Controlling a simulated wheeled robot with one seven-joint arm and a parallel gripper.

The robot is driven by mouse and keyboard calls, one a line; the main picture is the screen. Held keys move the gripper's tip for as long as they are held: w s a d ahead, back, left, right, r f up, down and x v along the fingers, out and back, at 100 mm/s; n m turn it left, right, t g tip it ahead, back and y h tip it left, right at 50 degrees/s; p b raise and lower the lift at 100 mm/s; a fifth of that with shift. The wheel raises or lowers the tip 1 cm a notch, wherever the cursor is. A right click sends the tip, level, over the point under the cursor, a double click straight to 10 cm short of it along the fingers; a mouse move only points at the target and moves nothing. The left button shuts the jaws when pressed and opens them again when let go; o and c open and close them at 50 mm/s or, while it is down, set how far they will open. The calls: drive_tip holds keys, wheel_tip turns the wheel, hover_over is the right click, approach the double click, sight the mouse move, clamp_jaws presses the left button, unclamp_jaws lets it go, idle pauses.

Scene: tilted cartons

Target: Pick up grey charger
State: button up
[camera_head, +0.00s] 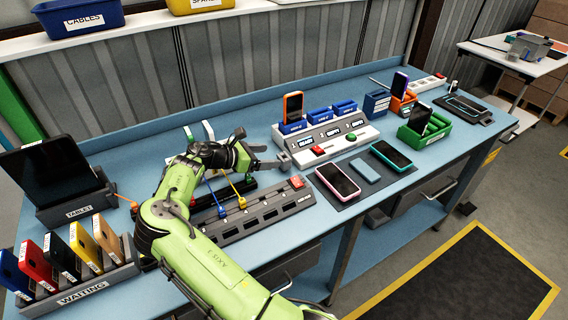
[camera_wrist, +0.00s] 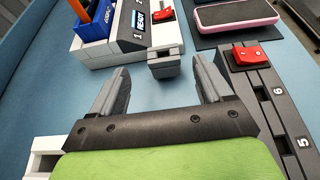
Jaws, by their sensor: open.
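My gripper (camera_head: 275,157) is open and empty, low over the blue bench by the left end of the white charging station (camera_head: 326,140). In the wrist view its two fingers (camera_wrist: 160,88) stand apart, with bare bench between them. In the head view my gripper largely hides that spot.
A dark numbered strip (camera_head: 262,211) with a red switch lies right of my gripper. Phones and a blue-grey slab (camera_head: 365,170) lie on a dark mat. A tablet stand (camera_head: 75,207) and a waiting rack (camera_head: 82,284) stand at left.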

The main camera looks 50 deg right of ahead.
sight(286, 156)
drive_tip(key=x, duration=0.5)
drive_tip(key=shift+s+a+f+b, duration=0.1)
drive_tip(key=shift+s+a+b, duration=0.05)
drive_tip(key=shift+b, duration=0.2)
drive_tip(key=shift+c, duration=0.3)
drive_tip(key=c, duration=1.1)
wheel_tip(286, 156, up, 28)
drive_tip(key=p, duration=0.6)
